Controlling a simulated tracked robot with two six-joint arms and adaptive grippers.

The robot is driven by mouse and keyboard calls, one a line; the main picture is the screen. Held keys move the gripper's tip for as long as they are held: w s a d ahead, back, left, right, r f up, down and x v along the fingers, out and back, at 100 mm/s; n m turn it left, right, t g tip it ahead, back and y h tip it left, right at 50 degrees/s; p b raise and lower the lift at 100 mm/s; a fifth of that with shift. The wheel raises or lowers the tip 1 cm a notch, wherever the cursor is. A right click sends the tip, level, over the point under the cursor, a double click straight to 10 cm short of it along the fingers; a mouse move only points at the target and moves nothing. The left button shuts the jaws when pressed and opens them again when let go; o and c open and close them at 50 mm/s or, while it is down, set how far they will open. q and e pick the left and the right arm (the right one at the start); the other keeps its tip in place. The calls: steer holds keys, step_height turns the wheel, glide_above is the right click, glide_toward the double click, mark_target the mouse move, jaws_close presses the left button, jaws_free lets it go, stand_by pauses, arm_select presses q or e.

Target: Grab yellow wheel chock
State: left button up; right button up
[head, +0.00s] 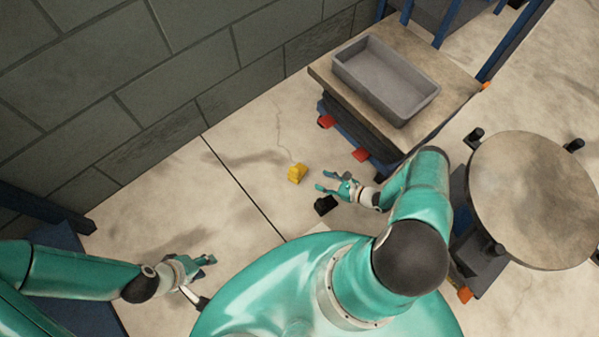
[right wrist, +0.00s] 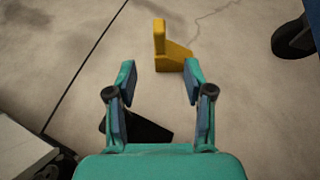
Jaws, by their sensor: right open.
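The yellow wheel chock (head: 297,173) stands on the concrete floor near the middle of the head view. In the right wrist view the chock (right wrist: 172,55) is beyond the fingertips, with an upright part at its left and a slope down to the right. My right gripper (head: 328,182) is open and empty, just right of the chock and apart from it. In the right wrist view its fingers (right wrist: 158,72) are spread wide. My left gripper (head: 206,262) is at lower left, far from the chock; its jaw opening is too small to tell.
A black object (head: 325,205) lies below my right gripper. A low cart (head: 455,90) bears a grey tray (head: 372,92) at the upper right. A round-topped stand (head: 535,200) is at the right. A block wall (head: 120,90) closes the left side.

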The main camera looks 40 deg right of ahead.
steer(key=b+x, duration=0.3)
steer(key=x, duration=1)
steer(key=shift+w+a+f+b, duration=0.1)
steer(key=shift+w+b, duration=0.05)
steer(key=shift+b, duration=0.25)
steer(key=shift+w+a+f, duration=0.15)
steer(key=shift+w, duration=0.3)
jaws_close()
